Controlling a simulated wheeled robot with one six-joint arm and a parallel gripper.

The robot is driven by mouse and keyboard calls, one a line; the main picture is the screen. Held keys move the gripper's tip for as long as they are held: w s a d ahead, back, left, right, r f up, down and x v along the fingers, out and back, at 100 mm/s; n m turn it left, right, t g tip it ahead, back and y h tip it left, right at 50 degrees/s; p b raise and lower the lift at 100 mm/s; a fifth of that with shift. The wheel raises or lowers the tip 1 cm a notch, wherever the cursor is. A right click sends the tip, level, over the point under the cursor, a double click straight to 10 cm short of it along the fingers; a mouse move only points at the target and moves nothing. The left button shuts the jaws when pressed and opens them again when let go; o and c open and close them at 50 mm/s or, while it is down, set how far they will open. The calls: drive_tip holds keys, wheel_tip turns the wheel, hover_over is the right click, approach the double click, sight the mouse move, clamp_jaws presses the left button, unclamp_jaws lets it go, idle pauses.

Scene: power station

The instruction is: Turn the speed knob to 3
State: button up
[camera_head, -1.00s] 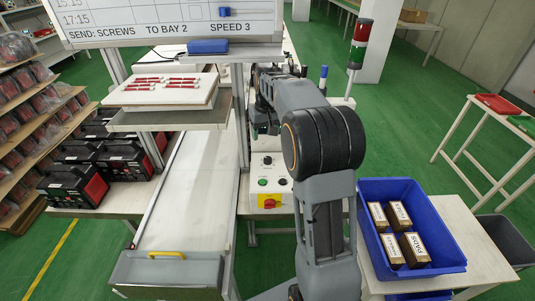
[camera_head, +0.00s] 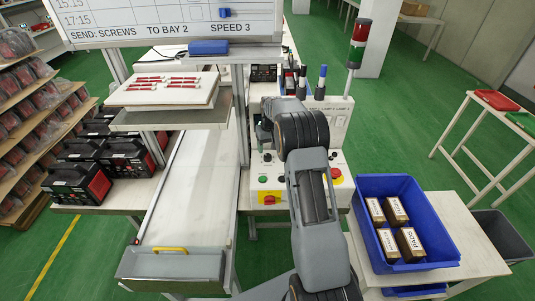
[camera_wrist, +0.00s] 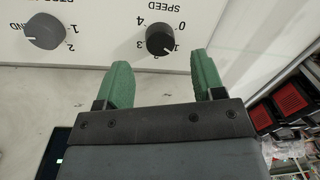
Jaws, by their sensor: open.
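The speed knob (camera_wrist: 160,40) is a small black round knob on a white panel in the wrist view, below the word SPEED. Numbers 0 to 4 ring it. Its white pointer faces lower right, near the 1. My gripper (camera_wrist: 161,61) is open, its green fingers apart just below the knob in the picture, one to each side, with nothing between them. I cannot tell whether they touch the panel. In the head view the white control box (camera_head: 265,171) stands in the middle; my arm covers part of its face, and the speed knob is not clear there.
A larger grey knob (camera_wrist: 44,34) sits left of the speed knob. The box also carries a red-and-yellow switch (camera_head: 269,197) and a red button (camera_head: 335,175). A whiteboard (camera_head: 170,20) reads SPEED 3. A blue crate (camera_head: 447,250) holding several boxes stands at right.

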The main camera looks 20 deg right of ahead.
sight(268, 156)
drive_tip(key=shift+a+f+p, duration=0.1)
drive_tip(key=shift+f+p, duration=0.2)
drive_tip(key=shift+f, duration=1.95)
drive_tip(key=c, duration=0.9)
